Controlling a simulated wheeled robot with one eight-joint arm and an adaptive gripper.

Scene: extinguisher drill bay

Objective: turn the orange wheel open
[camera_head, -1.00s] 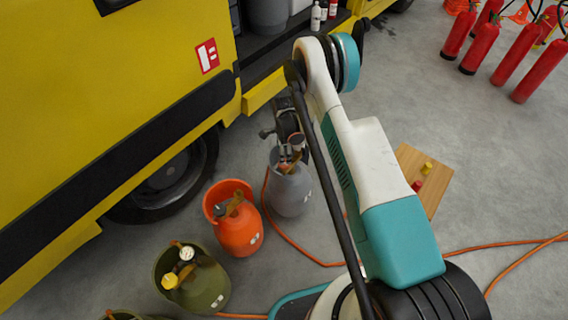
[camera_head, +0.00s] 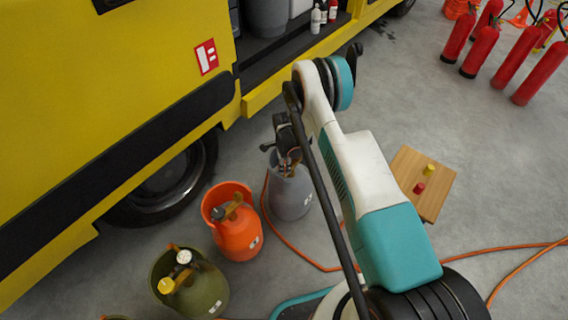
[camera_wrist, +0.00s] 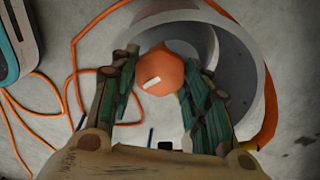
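The orange wheel (camera_wrist: 160,72) shows in the wrist view, round with a white mark on top, inside the grey collar of a cylinder. My gripper (camera_wrist: 160,66) is open, one finger on each side of the wheel. I cannot tell whether the fingers touch it. In the head view the grey cylinder (camera_head: 291,196) stands on the floor, and my gripper (camera_head: 289,163) points down into its top. The wheel is not clear there, hidden by the gripper and collar.
An orange cylinder (camera_head: 238,236) and an olive cylinder (camera_head: 205,294) stand left of the grey one. An orange hose (camera_head: 300,252) lies on the floor. A small wooden table (camera_head: 408,164) stands right, and the yellow truck (camera_head: 95,100) is at left. Red extinguishers (camera_head: 515,60) stand far right.

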